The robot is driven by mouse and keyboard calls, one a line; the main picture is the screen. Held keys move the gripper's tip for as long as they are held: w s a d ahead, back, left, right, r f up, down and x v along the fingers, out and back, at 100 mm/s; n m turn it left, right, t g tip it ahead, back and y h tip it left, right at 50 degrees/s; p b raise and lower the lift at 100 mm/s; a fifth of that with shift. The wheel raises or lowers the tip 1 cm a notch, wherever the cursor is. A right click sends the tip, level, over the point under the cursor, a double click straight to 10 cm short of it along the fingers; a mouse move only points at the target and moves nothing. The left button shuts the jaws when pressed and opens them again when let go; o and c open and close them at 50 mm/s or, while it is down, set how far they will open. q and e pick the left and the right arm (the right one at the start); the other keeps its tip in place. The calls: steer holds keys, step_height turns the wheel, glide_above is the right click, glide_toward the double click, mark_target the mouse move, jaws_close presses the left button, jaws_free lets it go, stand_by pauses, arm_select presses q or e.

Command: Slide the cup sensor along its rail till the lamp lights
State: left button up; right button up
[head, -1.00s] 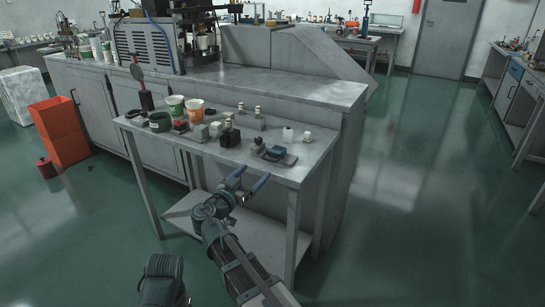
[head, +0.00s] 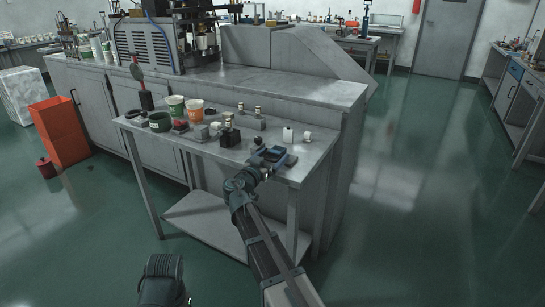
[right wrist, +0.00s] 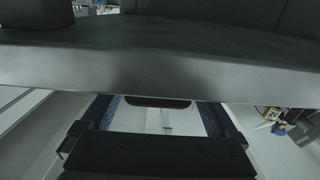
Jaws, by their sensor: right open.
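I cannot make out the rail or a lit lamp.
A grey cabinet (head: 330,88) rises behind.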

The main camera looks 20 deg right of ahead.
jaws_close()
steer(key=shift+w+a, duration=0.1)
steer(key=shift+a, duration=0.05)
jaws_free()
stand_by(0.4)
steer(key=v, duration=1.3)
steer(key=shift+s+a, duration=0.3)
steer(key=shift+c, duration=0.3)
